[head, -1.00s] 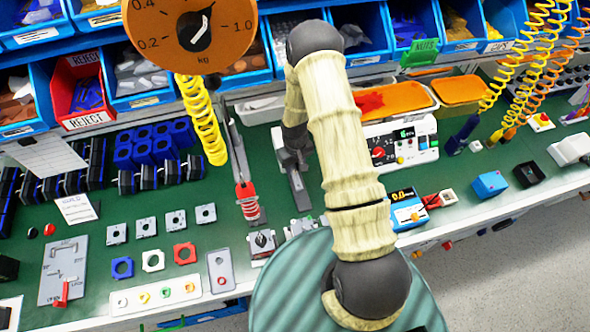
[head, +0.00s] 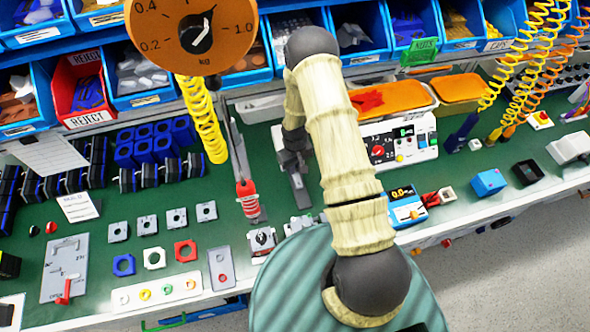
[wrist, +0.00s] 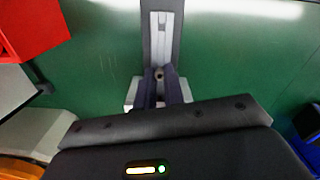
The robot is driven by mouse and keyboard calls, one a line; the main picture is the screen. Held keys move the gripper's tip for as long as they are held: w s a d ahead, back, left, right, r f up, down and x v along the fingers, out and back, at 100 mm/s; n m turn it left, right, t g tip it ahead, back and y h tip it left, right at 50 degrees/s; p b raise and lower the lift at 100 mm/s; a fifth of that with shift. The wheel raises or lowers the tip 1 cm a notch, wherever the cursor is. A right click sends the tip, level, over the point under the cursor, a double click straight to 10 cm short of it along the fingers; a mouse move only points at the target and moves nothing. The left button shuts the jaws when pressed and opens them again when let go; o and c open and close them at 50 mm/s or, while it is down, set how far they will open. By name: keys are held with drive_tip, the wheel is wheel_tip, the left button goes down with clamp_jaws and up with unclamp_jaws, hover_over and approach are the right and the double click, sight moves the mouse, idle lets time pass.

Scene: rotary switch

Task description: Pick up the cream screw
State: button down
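My gripper (wrist: 160,80) points down over a long grey holder (wrist: 162,28) with a paler strip along its middle. The holder also shows in the head view (head: 298,187), lying on the green bench beside my gripper (head: 293,160). In the wrist view the dark fingers are close together. A small, dull, roundish thing (wrist: 159,73) sits at their tips, at the near end of the pale strip. It may be the cream screw, but it is too small to be sure. Whether the fingers touch it cannot be told. No cream screw shows clearly in the head view.
A hanging orange scale (head: 192,36) and blue bins line the back.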

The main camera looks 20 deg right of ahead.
sight(297, 180)
idle(0.4)
drive_tip(key=shift+r+b, duration=0.35)
drive_tip(key=shift+b, duration=0.15)
drive_tip(key=shift+s+r+b, duration=0.1)
drive_tip(key=shift+s+b, duration=0.15)
drive_tip(key=shift+b, duration=0.05)
drive_tip(key=s+b, duration=0.1)
drive_tip(key=s, duration=0.2)
drive_tip(key=shift+a, duration=0.1)
drive_tip(key=shift+s+r+b, duration=0.25)
drive_tip(key=shift+r+b, duration=0.1)
drive_tip(key=shift+r, duration=0.35)
wheel_tip(297, 180, up, 13)
drive_tip(key=b, duration=0.1)
drive_tip(key=shift+f+b, duration=0.15)
drive_tip(key=shift+b, duration=0.25)
